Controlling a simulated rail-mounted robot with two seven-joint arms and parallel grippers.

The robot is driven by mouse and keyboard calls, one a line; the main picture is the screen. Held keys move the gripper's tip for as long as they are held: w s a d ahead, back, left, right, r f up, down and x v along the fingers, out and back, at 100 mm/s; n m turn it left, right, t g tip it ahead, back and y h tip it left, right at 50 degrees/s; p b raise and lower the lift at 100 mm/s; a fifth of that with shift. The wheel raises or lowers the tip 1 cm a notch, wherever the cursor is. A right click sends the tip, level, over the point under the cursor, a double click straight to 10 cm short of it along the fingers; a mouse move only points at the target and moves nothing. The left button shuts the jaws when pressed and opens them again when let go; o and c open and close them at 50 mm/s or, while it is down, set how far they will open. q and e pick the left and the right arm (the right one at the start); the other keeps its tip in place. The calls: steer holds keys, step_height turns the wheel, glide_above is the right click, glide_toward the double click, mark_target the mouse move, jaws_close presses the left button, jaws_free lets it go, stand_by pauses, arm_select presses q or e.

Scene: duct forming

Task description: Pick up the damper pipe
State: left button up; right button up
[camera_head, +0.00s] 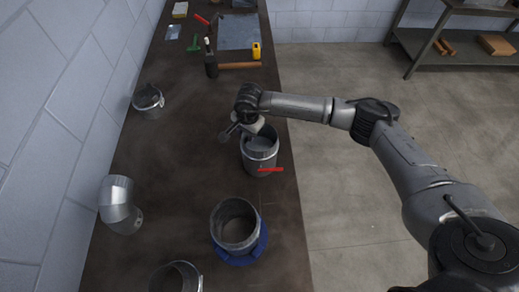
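The damper pipe (262,163) is a short grey metal cylinder with a red handle (270,170) low on its front. It stands upright on the dark workbench near the right edge, its open top facing up. My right gripper (242,131) points down at the far left part of its rim. The fingers look spread around the rim, but I cannot tell whether they touch or grip it. My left gripper is not in view.
On the dark workbench (180,190), a wide pipe sits on a blue base (238,257) in front. An elbow (120,205) and a small collar (148,101) stand left; another pipe (176,278) is at the bottom. A hammer (212,66) and tools lie behind.

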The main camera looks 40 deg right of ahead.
jaws_close()
stand_by(0.3)
stand_by(1.2)
